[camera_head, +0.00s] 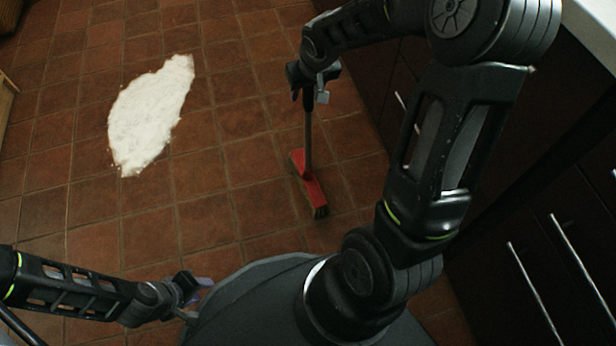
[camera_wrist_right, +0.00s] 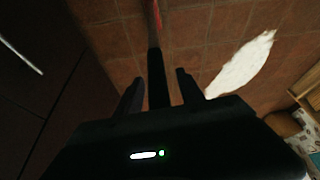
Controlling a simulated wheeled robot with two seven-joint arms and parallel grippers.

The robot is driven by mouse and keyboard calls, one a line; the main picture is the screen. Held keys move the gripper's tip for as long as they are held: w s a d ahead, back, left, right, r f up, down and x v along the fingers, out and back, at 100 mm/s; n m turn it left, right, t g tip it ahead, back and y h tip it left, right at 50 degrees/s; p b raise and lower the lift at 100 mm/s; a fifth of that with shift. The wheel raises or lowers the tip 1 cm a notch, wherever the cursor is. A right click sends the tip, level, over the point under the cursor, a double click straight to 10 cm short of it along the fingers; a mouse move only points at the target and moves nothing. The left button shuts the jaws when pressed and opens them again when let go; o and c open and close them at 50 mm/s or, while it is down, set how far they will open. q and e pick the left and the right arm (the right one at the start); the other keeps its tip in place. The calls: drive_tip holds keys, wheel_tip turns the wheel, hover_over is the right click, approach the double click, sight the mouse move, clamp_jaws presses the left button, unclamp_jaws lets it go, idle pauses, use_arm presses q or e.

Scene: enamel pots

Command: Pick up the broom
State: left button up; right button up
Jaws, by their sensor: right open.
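The broom (camera_head: 308,150) stands about upright on the tiled floor, with a red head (camera_head: 309,181) and pale bristles at its foot. My right gripper (camera_head: 308,92) is at the upper part of its handle in the head view, hiding the top. In the right wrist view the dark handle (camera_wrist_right: 156,75) runs between the two open fingers of my right gripper (camera_wrist_right: 158,88), with a gap showing on each side. My left gripper (camera_head: 195,286) is low at the left, far from the broom; its fingers are too small and dark to tell their state.
A white powdery patch (camera_head: 150,115) lies on the floor left of the broom; it also shows in the right wrist view (camera_wrist_right: 242,65). Dark cabinets (camera_head: 530,250) with metal handles stand along the right, under a pale counter (camera_head: 592,28). The floor between patch and broom is clear.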

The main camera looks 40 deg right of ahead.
drive_tip(key=shift+c, duration=0.3)
clamp_jaws()
idle(0.6)
drive_tip(key=shift+r, duration=0.1)
idle(0.8)
